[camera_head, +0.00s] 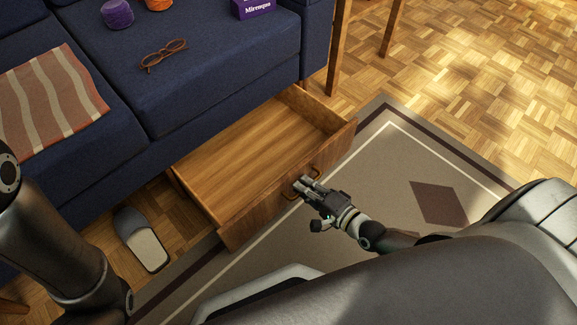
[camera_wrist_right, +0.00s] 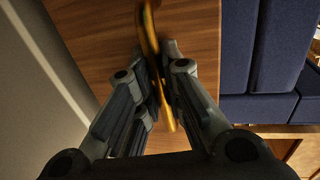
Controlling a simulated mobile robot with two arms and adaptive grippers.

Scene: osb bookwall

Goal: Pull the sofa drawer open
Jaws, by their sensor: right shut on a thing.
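The wooden sofa drawer (camera_head: 255,145) stands well out from under the blue sofa (camera_head: 205,70), and its inside is empty. Its front panel (camera_wrist_right: 95,40) fills much of the right wrist view. My right gripper (camera_head: 304,186) is at the front panel, shut on the brass drawer handle (camera_wrist_right: 150,35). The handle runs between its fingers (camera_wrist_right: 160,90) in the right wrist view. In the head view the handle is partly hidden by the fingers. My left arm comes in at the left edge of the head view, but its gripper is out of view.
A grey slipper (camera_head: 142,240) lies on the parquet left of the drawer. A patterned rug (camera_head: 400,165) lies in front of the drawer. Glasses (camera_head: 163,55), a striped cloth (camera_head: 45,98), purple yarn (camera_head: 117,13) and a purple box (camera_head: 253,8) rest on the sofa. Wooden legs (camera_head: 338,45) stand beyond its right end.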

